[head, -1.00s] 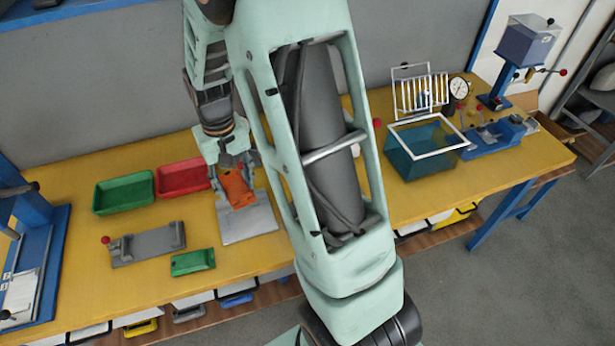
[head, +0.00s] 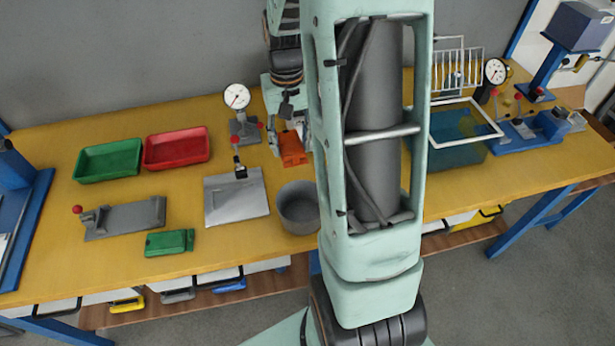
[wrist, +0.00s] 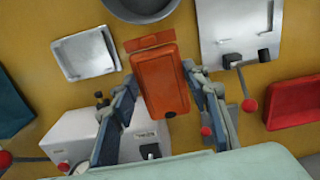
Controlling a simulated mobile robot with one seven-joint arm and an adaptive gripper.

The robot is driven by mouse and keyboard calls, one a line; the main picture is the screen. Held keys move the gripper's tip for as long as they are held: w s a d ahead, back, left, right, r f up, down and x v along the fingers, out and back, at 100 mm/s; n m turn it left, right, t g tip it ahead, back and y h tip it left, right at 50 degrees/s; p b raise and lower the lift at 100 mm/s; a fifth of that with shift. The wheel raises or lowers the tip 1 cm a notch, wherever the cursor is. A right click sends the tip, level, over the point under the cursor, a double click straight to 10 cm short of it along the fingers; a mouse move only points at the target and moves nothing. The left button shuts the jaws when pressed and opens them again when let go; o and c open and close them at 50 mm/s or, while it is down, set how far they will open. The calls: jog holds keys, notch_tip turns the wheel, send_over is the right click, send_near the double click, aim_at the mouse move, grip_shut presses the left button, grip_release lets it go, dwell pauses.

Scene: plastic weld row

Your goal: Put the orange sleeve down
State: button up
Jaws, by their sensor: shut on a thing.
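The orange sleeve (head: 293,148) is a small flat block, held over the yellow bench to the right of the red tray. My gripper (head: 290,131) is shut on it, partly hidden behind my arm. In the wrist view the sleeve (wrist: 160,82) sits between the two fingers of my gripper (wrist: 161,72), its length pointing away from the palm. A narrower orange strip shows at its far end. I cannot tell whether its underside touches anything.
A grey pot (head: 298,210) and a grey plate with a toggle clamp (head: 237,200) stand nearer the front. A dial gauge (head: 240,110) and red tray (head: 178,149) are left. A white tray (wrist: 86,53) and white box (wrist: 95,135) lie beside or below my gripper.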

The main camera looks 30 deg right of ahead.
aim_at(299, 179)
jog(key=shift+s+d+f+b, duration=0.2)
jog(key=shift+d+f+b, duration=0.15)
jog(key=shift+d+f, duration=0.35)
jog(key=f, duration=0.9)
jog(key=shift+d+f, duration=0.2)
jog(key=shift+f+b, duration=0.2)
jog(key=shift+b, duration=0.2)
jog(key=o, duration=1.2)
jog(key=shift+c, duration=0.2)
jog(key=shift+r, duration=0.15)
